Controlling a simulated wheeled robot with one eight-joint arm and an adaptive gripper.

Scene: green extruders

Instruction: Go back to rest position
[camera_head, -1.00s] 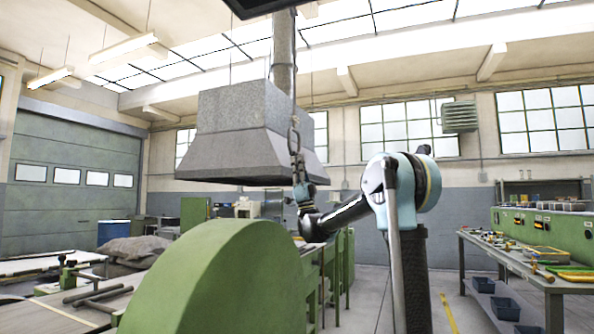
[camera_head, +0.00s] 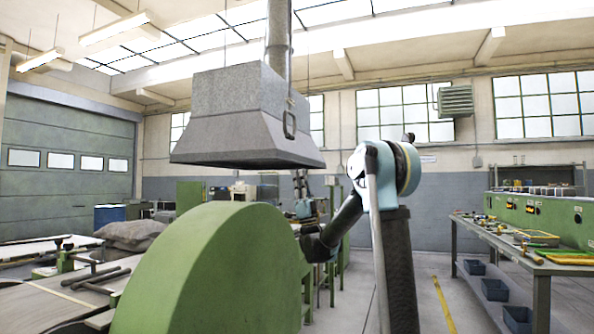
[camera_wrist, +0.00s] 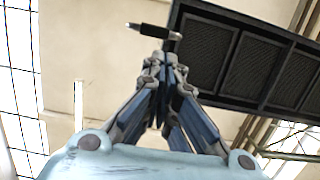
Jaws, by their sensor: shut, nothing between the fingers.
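My gripper (camera_wrist: 160,68) points upward in the wrist view, its fingers drawn together and empty. In the head view my gripper (camera_head: 300,180) is small, raised beyond the green rounded housing (camera_head: 205,270) and below the right edge of the grey hood (camera_head: 240,115). My arm bends down from its light-blue joint at the right of the housing, then up to the gripper. The housing hides part of the space beside the wrist.
A workbench (camera_head: 540,268) with tools and blue bins stands at the right. A bench with metal bars (camera_head: 100,280) and brown sacks (camera_head: 130,232) are at the left. A dark mesh panel (camera_wrist: 240,60) is overhead. The floor (camera_head: 430,290) between my arm and the workbench is open.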

